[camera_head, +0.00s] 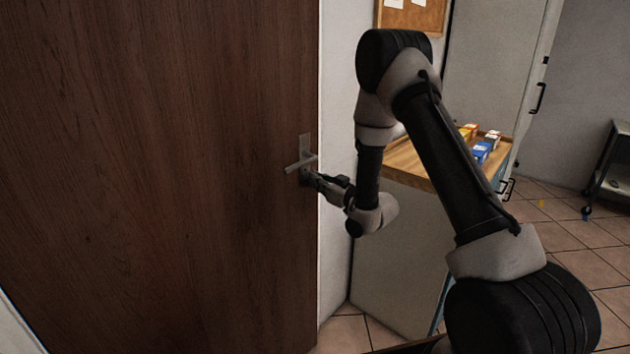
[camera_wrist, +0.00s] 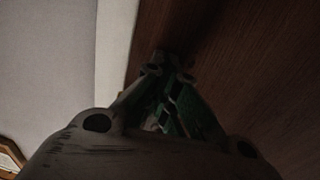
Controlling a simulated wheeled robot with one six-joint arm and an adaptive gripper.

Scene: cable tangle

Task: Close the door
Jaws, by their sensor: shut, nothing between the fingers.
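The dark brown wooden door (camera_head: 160,180) fills the left half of the head view, with its free edge near the middle. Its metal lever handle (camera_head: 300,163) sits near that edge. My gripper (camera_head: 306,176) is at the door just below the handle; whether it touches the door or the handle I cannot tell. In the wrist view my gripper (camera_wrist: 160,62) is shut and empty, its fingertips close to the dark door surface (camera_wrist: 240,60). The handle does not show clearly in the wrist view.
A light wall edge (camera_head: 336,120) stands just right of the door. Behind my arm is a wooden-topped counter (camera_head: 410,165) with several small coloured boxes (camera_head: 482,152). A dark cart (camera_head: 612,165) stands at the far right. Tiled floor (camera_head: 575,245) is open at the right.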

